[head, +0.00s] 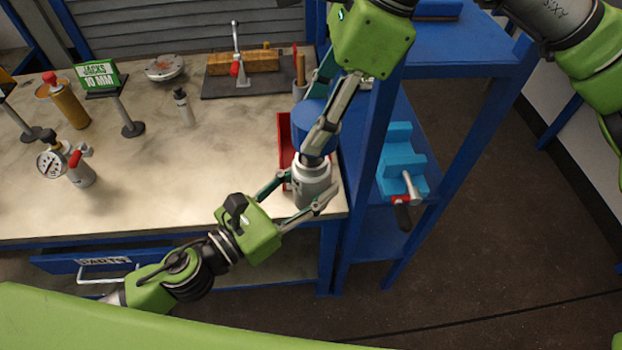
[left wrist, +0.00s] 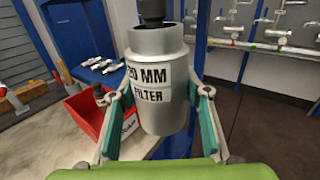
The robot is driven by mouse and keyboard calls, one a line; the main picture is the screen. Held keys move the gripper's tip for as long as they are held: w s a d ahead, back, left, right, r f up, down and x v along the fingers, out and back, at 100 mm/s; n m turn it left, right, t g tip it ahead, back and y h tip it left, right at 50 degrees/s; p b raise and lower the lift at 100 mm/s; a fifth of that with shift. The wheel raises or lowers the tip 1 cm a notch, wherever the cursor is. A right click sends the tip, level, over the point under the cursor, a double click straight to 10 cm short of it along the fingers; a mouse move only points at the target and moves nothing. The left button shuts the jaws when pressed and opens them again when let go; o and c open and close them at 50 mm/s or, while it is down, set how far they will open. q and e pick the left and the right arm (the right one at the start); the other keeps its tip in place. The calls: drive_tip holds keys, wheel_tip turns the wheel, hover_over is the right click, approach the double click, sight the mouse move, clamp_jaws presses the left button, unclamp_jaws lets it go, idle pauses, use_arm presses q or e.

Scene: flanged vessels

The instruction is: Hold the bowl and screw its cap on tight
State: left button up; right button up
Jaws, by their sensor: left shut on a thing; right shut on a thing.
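The bowl (head: 312,186) is a silver-grey cylinder, held upright near the bench's right end. In the left wrist view the bowl (left wrist: 160,98) reads "20 MM FILTER". My left gripper (head: 306,191) is shut around its sides; both fingers also show in the left wrist view (left wrist: 160,112). The cap (head: 303,117) is blue with a dark neck below. My right gripper (head: 320,118) comes from above and is shut on the cap, hiding part of it. The dark neck (left wrist: 152,9) meets the bowl's top; I cannot tell how far it is seated.
A red bin (head: 284,133) stands close behind the bowl. A blue shelf frame (head: 362,150) rises just to the right, with a light-blue block (head: 400,150) on it. A gauge (head: 52,164) and a jacks sign (head: 97,76) stand left.

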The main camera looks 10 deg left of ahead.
sight(311, 181)
drive_tip(key=shift+w+a+r+m, duration=0.15)
drive_tip(key=shift+w+a+m, duration=0.15)
drive_tip(key=shift+w+m, duration=0.3)
drive_tip(key=shift+f, duration=2)
drive_tip(key=shift+f, duration=0.1)
drive_tip(key=shift+f, duration=0.75)
drive_tip(key=shift+f, duration=0.6)
